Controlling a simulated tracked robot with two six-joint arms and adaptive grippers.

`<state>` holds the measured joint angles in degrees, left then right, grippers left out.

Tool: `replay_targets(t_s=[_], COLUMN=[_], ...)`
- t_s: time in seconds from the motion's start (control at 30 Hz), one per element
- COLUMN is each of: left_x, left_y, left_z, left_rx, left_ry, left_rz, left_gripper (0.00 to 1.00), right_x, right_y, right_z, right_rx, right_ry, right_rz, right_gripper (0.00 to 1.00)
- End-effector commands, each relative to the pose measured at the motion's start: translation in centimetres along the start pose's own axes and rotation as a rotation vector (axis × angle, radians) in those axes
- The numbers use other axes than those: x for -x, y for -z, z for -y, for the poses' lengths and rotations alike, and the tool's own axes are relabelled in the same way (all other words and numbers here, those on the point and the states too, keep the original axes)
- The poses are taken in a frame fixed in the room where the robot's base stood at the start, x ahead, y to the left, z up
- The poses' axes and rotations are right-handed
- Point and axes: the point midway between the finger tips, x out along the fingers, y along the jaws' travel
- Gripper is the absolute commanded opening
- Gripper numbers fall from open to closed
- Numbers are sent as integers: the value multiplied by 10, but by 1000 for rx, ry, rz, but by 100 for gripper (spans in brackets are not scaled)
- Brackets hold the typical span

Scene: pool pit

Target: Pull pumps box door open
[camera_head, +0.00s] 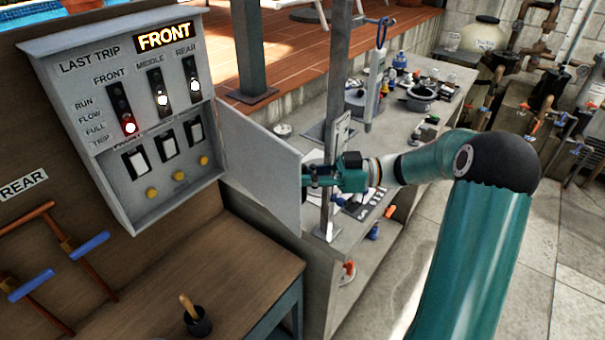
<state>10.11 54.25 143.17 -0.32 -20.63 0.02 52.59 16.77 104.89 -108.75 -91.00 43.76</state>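The grey pumps box (122,115) is on the brown board at the left, with a lit FRONT sign, indicator lamps, switches and yellow buttons in full view. Its door (258,165) stands wide open, swung out to the right from the box's right side. My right gripper (308,181) is at the door's outer edge, with its arm coming in from the right. It is at or touching that edge; the fingertips are too small to tell whether they are closed on it. My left gripper is not in view.
A metal post (334,110) rises close to my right gripper. Behind it a grey bench (443,115) holds a pot and several small items. A wooden table (225,265) with a short handle in a black cup lies below the box. Pipes fill the far right.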

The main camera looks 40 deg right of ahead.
Motion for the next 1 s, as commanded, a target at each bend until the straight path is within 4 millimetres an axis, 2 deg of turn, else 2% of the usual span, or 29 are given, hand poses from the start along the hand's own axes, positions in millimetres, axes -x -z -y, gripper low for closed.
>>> replay_targets(t_s=[0.03, 0.07, 0.2, 0.5, 0.67, 0.77, 1.0], left_x=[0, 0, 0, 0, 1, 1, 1], left_y=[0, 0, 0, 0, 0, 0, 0], left_z=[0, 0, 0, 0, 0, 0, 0], left_rx=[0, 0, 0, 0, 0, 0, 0], left_ry=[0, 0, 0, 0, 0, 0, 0], left_rz=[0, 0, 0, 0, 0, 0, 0], left_gripper=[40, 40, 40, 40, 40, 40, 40], right_x=[0, 0, -1, 0, 9, 23, 71], right_y=[0, 0, 0, 0, 0, 0, -1], right_z=[1, 1, 0, 0, -1, -1, -2], right_rx=[-3, -3, -1, 1, 1, 1, -1], right_ry=[3, 3, 3, 1, 0, -2, -4], right_rz=[-1, -1, -1, -1, -2, 0, 1], right_gripper=[0, 14, 37, 37, 37, 37, 37])
